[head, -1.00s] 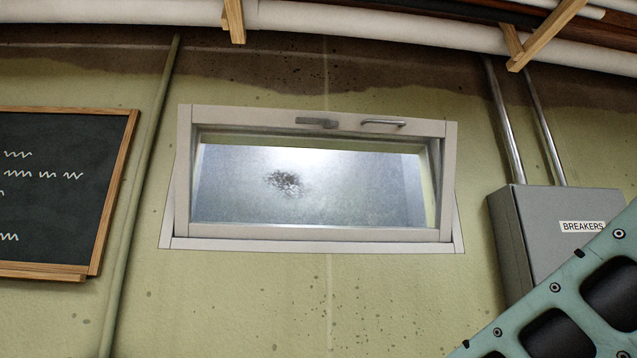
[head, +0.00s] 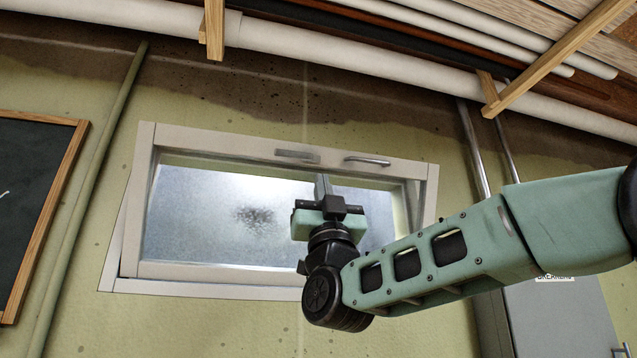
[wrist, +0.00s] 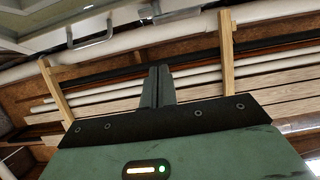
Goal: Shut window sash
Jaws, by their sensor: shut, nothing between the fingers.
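The white window sash (head: 230,144) is in the head view, its top leaning out from the wall and its bottom near the frame (head: 200,287). A bar handle (head: 367,160) and a flat grey latch (head: 297,155) are on its top rail. The handle also shows at the upper left of the wrist view (wrist: 92,36). My gripper (head: 323,184) is shut and empty, pointing up, in front of the glass and just below the top rail in the picture. I cannot tell whether it touches the sash. My gripper's fingers also show in the wrist view (wrist: 158,84).
White pipes (head: 300,48) and wooden brackets (head: 214,28) run overhead. A grey breaker box (head: 560,315) is at the right, partly behind my arm. A chalkboard (head: 30,200) and a thin green pipe (head: 92,190) are at the left.

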